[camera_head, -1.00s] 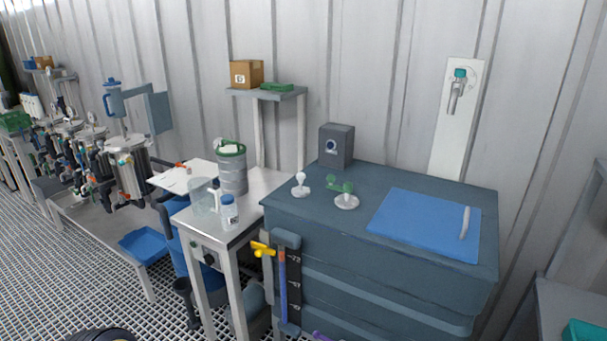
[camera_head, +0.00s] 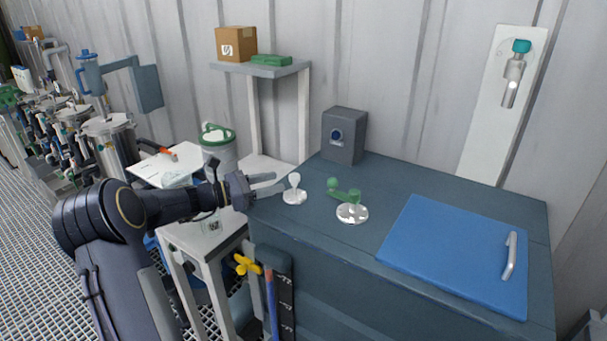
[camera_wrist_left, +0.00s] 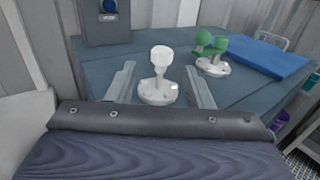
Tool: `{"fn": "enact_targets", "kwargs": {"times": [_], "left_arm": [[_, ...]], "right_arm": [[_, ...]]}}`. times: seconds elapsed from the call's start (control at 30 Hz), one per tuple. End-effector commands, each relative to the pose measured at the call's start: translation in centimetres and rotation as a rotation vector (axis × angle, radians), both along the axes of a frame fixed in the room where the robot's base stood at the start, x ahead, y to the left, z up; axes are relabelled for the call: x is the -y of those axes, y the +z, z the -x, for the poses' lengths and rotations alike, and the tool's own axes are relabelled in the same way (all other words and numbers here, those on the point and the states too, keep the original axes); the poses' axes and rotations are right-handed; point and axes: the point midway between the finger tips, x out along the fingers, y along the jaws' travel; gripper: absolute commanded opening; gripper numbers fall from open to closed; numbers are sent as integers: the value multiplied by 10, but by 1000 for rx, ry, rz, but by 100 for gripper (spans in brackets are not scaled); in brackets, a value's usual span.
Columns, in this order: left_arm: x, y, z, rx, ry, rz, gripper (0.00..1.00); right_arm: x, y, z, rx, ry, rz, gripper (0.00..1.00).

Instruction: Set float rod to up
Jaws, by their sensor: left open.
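A white knob on a short stem (camera_head: 294,181) rises from a round white base on the dark blue-grey cabinet top. Beside it to the right is a green two-knobbed lever (camera_head: 345,192) on a round white base. Nothing labels either as the float rod, so I cannot tell which it is. My left gripper (camera_head: 278,184) is open at the cabinet's left edge, just left of the white knob. In the left wrist view, the white knob (camera_wrist_left: 161,56) stands upright between the spread fingers, apart from both. My right gripper is not in view.
A grey box with a round blue button (camera_head: 344,136) stands behind the knobs. A blue panel with a handle (camera_head: 455,255) lies at right. A shelf (camera_head: 262,69) with a cardboard box stands behind my left arm. The cabinet top around the knobs is clear.

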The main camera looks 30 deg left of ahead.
Motion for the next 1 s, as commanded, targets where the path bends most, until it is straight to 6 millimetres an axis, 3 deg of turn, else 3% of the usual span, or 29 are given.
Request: {"fn": "enact_targets", "kwargs": {"times": [0.4,0.77,1.0], "left_arm": [[39,1,-48,1,-4,-4,47],[43,1,-53,1,-3,-6,47],[44,1,-53,1,-3,-6,17]], "right_arm": [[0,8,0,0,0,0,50],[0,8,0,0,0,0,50],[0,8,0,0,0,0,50]]}}
